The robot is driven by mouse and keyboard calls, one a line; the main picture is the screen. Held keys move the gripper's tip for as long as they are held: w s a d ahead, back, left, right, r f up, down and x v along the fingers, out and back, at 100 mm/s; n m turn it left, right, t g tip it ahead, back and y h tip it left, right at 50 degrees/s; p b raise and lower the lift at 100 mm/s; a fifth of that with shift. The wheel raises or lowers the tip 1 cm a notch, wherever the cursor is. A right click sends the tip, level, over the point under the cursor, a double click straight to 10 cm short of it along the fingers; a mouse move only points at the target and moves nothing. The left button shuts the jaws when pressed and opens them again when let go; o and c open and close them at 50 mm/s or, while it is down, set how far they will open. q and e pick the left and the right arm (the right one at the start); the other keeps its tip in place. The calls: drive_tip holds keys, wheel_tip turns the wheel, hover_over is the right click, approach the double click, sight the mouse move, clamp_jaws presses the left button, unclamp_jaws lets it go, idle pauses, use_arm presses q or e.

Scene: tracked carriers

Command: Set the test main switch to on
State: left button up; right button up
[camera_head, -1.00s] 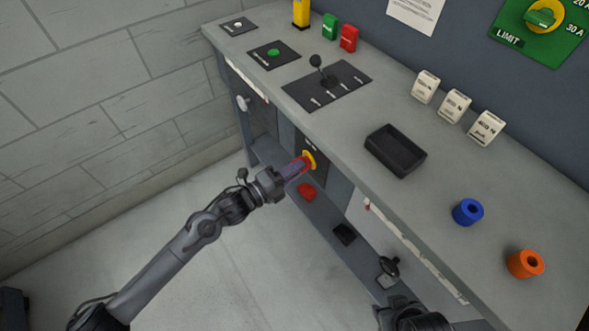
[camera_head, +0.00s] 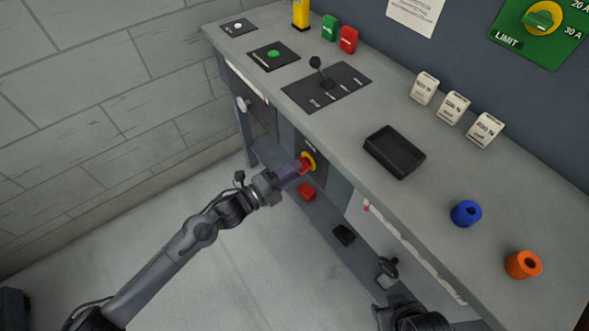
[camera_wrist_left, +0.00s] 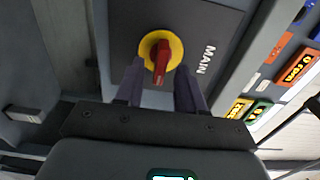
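The main switch (camera_head: 308,161) is a red handle on a yellow disc, set in a dark panel on the bench front. In the left wrist view the red handle of the main switch (camera_wrist_left: 161,60) stands nearly upright in the picture, beside the label MAIN (camera_wrist_left: 206,60). My left gripper (camera_head: 291,172) faces the switch. In the left wrist view its two fingers (camera_wrist_left: 161,88) are apart, one on each side below the handle, with nothing between them that I see touched. My right gripper (camera_head: 390,268) is near the bench's lower front; its opening is unclear.
The bench top (camera_head: 330,125) bears a black tray (camera_head: 394,151), a lever panel (camera_head: 327,86), a blue spool (camera_head: 466,213) and an orange spool (camera_head: 523,264). A red block (camera_head: 306,192) and a black block (camera_head: 344,234) lie on the lower shelf.

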use_arm(q)
drive_tip(key=p+v, duration=0.3)
drive_tip(key=v, duration=0.6)
drive_tip(key=shift+s+a, duration=0.25)
drive_tip(key=shift+a, duration=0.05)
drive_tip(key=shift+a, duration=0.1)
